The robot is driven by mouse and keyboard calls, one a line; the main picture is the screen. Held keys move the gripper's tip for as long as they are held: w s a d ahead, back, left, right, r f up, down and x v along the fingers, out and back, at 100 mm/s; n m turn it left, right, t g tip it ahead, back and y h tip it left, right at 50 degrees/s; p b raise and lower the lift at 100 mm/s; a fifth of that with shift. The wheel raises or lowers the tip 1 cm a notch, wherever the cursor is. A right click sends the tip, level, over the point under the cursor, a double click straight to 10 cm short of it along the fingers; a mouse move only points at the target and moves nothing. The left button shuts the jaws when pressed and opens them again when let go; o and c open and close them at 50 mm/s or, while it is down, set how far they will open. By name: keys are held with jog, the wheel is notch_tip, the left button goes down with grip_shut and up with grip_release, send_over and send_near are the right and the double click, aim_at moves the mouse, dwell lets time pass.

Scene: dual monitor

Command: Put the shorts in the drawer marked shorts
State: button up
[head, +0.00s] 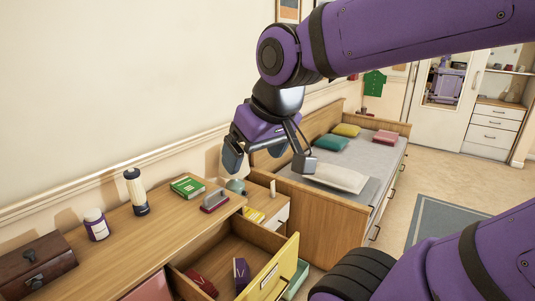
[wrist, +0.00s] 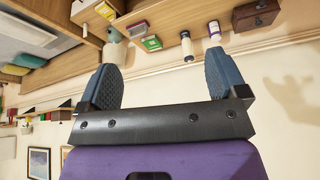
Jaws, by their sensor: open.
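My gripper (head: 268,158) is open and empty, raised in the air above the dresser's far end. Its two blue-grey fingers are spread apart in the wrist view (wrist: 162,82). A pulled-out drawer with a yellow front (head: 270,273) is below it; the front has a small label too small to read. Inside lie a dark red item (head: 201,283) and a purple item (head: 241,274), apart from each other. I cannot tell whether either is the shorts. A folded reddish cloth (head: 385,138) lies on the bed; its kind is unclear too.
The wooden dresser top (head: 170,230) holds a dark wooden box (head: 36,264), a purple-labelled jar (head: 96,224), a bottle (head: 136,190), a green book (head: 187,186) and a red-and-grey object (head: 214,201). The bed (head: 335,205) stands beyond. Open floor (head: 440,170) is at the right.

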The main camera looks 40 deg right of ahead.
jog(key=s, duration=0.3)
jog(key=shift+s+r, duration=0.15)
jog(key=shift+r, duration=0.2)
jog(key=shift+c, duration=0.2)
dwell(0.8)
